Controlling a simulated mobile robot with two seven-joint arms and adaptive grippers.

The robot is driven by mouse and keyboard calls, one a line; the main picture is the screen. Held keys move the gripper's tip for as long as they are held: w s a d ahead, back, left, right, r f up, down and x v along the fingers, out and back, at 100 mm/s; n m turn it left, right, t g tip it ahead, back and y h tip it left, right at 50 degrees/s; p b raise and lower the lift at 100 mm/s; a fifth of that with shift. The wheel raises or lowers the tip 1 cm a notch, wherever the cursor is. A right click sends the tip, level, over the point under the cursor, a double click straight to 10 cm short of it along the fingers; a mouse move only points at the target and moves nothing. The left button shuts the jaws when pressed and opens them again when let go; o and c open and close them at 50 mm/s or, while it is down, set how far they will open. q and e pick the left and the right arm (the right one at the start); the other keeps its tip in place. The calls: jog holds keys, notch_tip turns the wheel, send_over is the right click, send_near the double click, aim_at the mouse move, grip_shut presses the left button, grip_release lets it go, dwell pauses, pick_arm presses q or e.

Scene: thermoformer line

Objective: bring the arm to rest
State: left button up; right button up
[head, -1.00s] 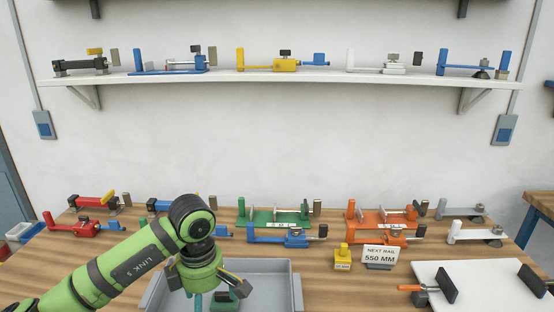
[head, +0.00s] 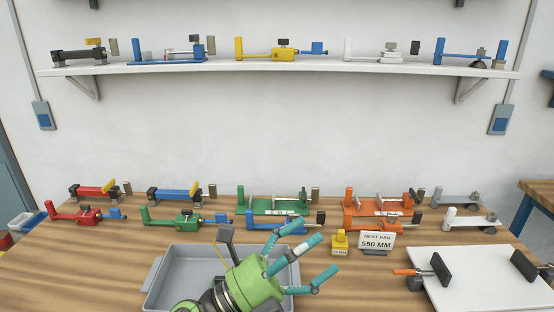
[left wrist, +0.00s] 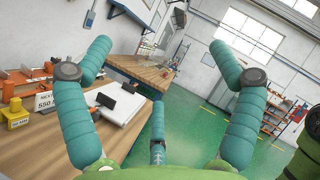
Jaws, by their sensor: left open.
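My left gripper (head: 305,252) is at the lower middle of the head view, in front of and above the grey tray, with its teal fingers spread and pointing up and to the right. In the left wrist view the same gripper (left wrist: 160,75) shows its fingers wide apart with nothing between them. My green wrist hides the tray's front and right part. No right gripper shows in either view.
The grey tray (head: 160,291) stands on the wooden bench (head: 60,270). Several coloured clamps line the bench's back. A yellow block (head: 340,243), a 550 MM sign (head: 376,243) and a white board (head: 470,285) are to the right. A shelf (head: 280,67) with clamps hangs above.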

pick_arm(q)
jog(key=w+a+f+n+t+y, duration=0.2)
jog(key=w+a+n+t+y, duration=0.3)
jog(key=a+n+t+y, duration=0.8)
jog(key=a+f+n+g+y, duration=0.3)
jog(key=a+f+n+y, duration=0.1)
jog(key=f+n, duration=0.35)
jog(key=a+f+n+g+y, duration=0.2)
jog(key=a+f+n+y, duration=0.2)
jog(key=f+n, duration=0.4)
jog(key=s+a+f+n+g, duration=0.2)
jog(key=s+f+n+g, duration=0.2)
jog(key=s+f+g, duration=0.6)
jog(key=s+a+f+n+g, duration=0.3)
jog(key=s+f, duration=0.5)
jog(key=s, duration=0.7)
notch_tip(320, 180, down, 23)
jog(key=s+d+g, duration=0.1)
jog(key=s, duration=0.1)
jog(key=s+a+f+g, duration=0.1)
jog(key=s+a+f, duration=0.1)
jog(key=s+f, duration=1.1)
jog(key=shift+s+a+f+y, duration=0.2)
jog(key=shift+s+f+y, duration=0.1)
jog(key=shift+s, duration=0.35)
pick_arm(e)
jog(key=shift+w, duration=0.5)
